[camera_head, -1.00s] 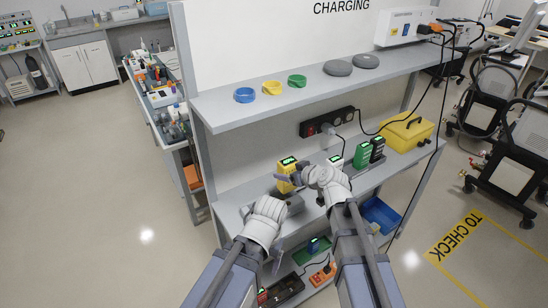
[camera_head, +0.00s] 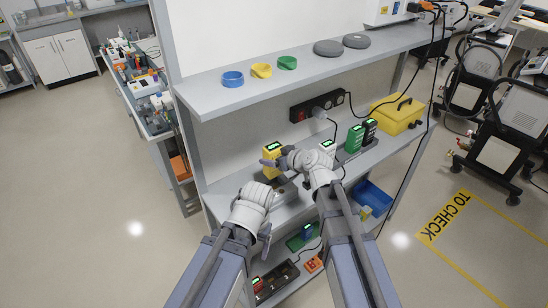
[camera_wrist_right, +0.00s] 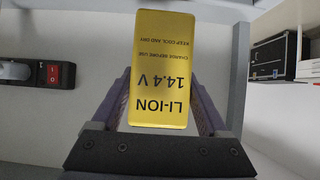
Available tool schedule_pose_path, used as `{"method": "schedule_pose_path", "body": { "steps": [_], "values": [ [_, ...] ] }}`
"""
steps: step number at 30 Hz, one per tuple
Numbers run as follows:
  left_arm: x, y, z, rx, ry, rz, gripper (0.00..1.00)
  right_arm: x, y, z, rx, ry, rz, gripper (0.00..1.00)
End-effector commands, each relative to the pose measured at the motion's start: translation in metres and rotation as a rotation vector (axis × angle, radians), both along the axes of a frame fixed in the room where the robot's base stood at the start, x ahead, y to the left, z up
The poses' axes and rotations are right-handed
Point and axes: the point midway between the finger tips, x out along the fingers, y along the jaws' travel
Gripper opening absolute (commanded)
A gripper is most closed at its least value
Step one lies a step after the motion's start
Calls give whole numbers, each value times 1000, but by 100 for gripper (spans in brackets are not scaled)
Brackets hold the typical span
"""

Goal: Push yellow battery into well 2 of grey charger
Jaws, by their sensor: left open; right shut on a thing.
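The yellow battery (camera_head: 271,160) is upright near the left part of the middle shelf, with a green-lit top. My right gripper (camera_head: 273,165) is shut on it. In the right wrist view the battery (camera_wrist_right: 163,70) stands between the fingers, its "LI-ION 14.4 V" label upside down. A grey block that looks like the grey charger (camera_head: 286,188) shows just below the battery, partly hidden by my right arm. Its wells, and whether the battery touches it, cannot be made out. My left gripper (camera_head: 266,240) is open and empty in front of the shelf edge.
A white battery (camera_head: 327,147), a green one (camera_head: 355,138) and a black one (camera_head: 370,130) stand to the right. A yellow case (camera_head: 397,115) lies beyond them. A power strip (camera_head: 318,105) with a cable is on the back panel. The upper shelf (camera_head: 205,99) overhangs.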

Motion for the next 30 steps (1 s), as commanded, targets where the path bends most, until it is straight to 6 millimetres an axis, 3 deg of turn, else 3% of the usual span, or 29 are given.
{"method": "schedule_pose_path", "body": {
  "steps": [18,30],
  "values": [
    [0,0,-43,0,0,0,79,0,0,-43,1,0,-1,0],
    [0,0,-42,0,0,0,79,0,0,-42,1,-1,-1,0]
  ]
}}
